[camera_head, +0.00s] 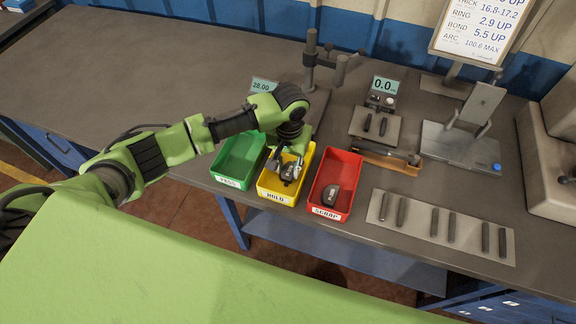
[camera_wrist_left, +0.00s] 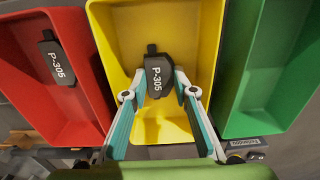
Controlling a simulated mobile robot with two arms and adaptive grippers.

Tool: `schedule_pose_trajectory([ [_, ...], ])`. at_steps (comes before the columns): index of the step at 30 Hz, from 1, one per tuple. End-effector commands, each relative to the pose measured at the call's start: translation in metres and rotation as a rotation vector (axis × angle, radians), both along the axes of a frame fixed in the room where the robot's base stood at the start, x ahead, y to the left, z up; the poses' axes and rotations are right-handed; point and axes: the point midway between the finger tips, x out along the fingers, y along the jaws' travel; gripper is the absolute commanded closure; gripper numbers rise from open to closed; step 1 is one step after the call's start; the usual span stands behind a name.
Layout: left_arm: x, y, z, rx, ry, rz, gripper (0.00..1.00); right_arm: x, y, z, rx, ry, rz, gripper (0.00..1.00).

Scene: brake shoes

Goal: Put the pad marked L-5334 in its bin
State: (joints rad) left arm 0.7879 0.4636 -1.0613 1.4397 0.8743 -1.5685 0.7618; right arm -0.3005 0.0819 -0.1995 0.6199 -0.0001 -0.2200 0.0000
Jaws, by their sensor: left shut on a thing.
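My left gripper (camera_head: 290,162) reaches down into the yellow bin (camera_head: 277,196) labelled HOLD. It is shut on a dark pad (camera_wrist_left: 157,78), which reads P-305 in the left wrist view and sits between the fingertips (camera_wrist_left: 161,84), over the bin's floor. I cannot tell whether the pad touches the floor. Another dark pad (camera_head: 331,194) lies in the red bin (camera_head: 345,209) labelled SCRAP; it also reads P-305 in the left wrist view (camera_wrist_left: 58,62). The green bin (camera_head: 229,182) at left looks empty. No marking L-5334 is readable. My right gripper is out of view.
The bench (camera_head: 130,60) is clear at left.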

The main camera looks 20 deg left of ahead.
Motion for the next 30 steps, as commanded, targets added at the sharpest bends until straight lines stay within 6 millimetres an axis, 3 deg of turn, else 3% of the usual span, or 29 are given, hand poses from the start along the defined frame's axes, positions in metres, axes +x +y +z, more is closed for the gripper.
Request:
schedule_pose_trajectory([
  [3,0.000,0.000,-0.002,-0.001,0.001,0.000,1.00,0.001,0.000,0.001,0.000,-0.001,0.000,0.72],
  [4,0.000,0.000,-0.003,-0.001,0.001,0.000,0.69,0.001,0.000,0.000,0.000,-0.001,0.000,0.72],
  [5,0.000,0.000,-0.003,-0.001,0.000,0.000,0.67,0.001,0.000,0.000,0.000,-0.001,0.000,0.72],
  [17,0.001,0.000,0.004,0.000,-0.001,0.001,0.67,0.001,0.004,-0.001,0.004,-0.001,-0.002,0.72],
  [20,0.001,0.000,0.017,-0.001,-0.003,0.000,0.67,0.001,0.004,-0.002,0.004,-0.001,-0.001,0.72],
  [30,0.001,-0.002,0.088,-0.001,-0.003,-0.001,0.67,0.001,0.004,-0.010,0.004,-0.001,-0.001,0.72],
])
